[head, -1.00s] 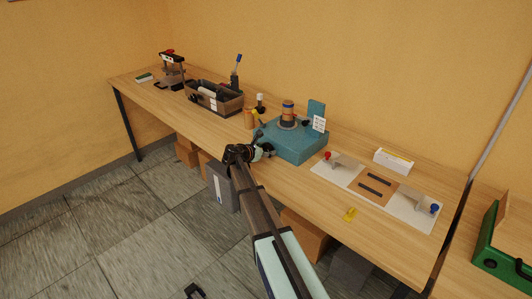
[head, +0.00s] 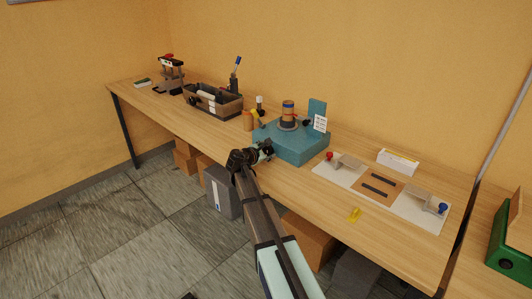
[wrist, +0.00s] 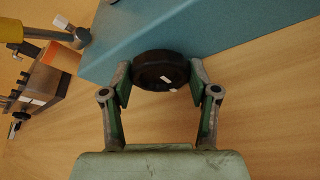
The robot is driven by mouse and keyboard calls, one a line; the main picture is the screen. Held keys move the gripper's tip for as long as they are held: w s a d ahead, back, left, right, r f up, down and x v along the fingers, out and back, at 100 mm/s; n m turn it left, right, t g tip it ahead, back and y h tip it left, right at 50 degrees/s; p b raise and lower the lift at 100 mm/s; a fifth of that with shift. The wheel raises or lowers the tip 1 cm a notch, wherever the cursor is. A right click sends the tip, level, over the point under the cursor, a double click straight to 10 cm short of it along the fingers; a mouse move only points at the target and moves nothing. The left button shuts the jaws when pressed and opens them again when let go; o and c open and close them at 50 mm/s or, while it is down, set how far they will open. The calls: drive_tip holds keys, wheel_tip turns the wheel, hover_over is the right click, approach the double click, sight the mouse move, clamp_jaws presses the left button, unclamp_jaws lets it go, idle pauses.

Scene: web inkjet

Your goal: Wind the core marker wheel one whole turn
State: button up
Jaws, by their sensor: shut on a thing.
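A dark round wheel (wrist: 160,70) with white marks on its face is in the wrist view, at the side of a teal base. My gripper (wrist: 159,82) is shut on the wheel, one finger on each side of its rim. The teal base (head: 290,148) stands on the bench in the head view and also fills the top of the wrist view (wrist: 210,32). In the head view my gripper (head: 264,151) is at the base's front left side, and the wheel there is too small to make out clearly.
A card (head: 320,123) with print stands at the base's back right. A white plate (head: 334,172) with fixtures and a white box (head: 398,161) are to the right. A yellow piece (head: 354,214) lies near the front edge.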

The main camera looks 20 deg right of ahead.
drive_tip(key=o, duration=1.2)
drive_tip(key=shift+c, duration=0.2)
drive_tip(key=v, duration=1.2)
